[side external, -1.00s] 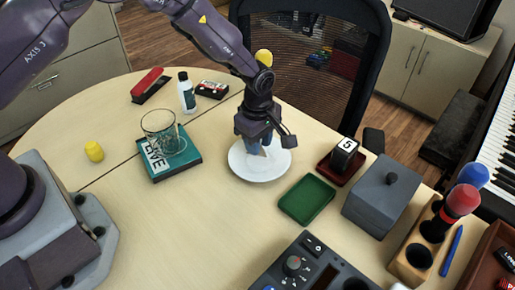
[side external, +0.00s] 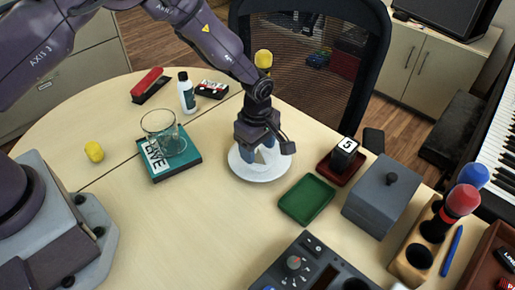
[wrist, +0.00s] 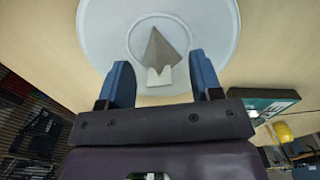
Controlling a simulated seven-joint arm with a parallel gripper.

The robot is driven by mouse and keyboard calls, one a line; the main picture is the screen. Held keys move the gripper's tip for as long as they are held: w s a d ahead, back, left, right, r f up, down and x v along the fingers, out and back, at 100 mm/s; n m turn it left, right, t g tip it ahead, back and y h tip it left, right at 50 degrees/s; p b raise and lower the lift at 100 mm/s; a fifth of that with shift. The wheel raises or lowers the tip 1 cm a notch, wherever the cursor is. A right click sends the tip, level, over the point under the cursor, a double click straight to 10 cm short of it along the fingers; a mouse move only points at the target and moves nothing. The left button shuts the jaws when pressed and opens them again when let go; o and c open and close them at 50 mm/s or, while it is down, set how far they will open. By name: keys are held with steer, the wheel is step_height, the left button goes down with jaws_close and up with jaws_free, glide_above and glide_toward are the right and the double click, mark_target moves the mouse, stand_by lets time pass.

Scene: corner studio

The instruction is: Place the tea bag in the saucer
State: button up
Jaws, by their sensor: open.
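The white saucer (side external: 246,171) lies on the table below my gripper (side external: 259,152) in the side view. In the wrist view the saucer (wrist: 98,22) fills the upper middle. The tea bag (wrist: 163,50), a grey pyramid with a small white tag at its near end, rests in the saucer's centre ring. My gripper (wrist: 165,78) is open, its two blue fingers apart on either side of the tag end. In the side view the tea bag is mostly hidden by the fingers.
A green tray (side external: 306,199) lies close to the saucer's lower right. A glass (side external: 161,131) stands on a teal book (side external: 186,160) to the left. A dark red tray (side external: 334,170) with a number block (side external: 344,154) and a grey box (side external: 382,196) stand to the right.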

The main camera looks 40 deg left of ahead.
step_height(320, 180, up, 11)
stand_by(0.3)
steer(key=s+a+r+m+t, duration=0.1)
steer(key=s+a+r+m, duration=0.3)
steer(key=r, duration=0.5)
steer(key=s+a+r+m+t, duration=0.1)
steer(key=s+a+r+m, duration=0.1)
steer(key=s+r+m, duration=0.45)
steer(key=s+a+r+m+t, duration=0.1)
steer(key=s+a+r+m, duration=0.1)
steer(key=s, duration=0.5)
steer(key=s+a+r+m+t, duration=0.2)
steer(key=s+a+r+m, duration=0.1)
steer(key=s, duration=0.5)
steer(key=shift+a+r+m+t, duration=0.25)
steer(key=shift+r+m, duration=0.35)
steer(key=shift+m, duration=0.65)
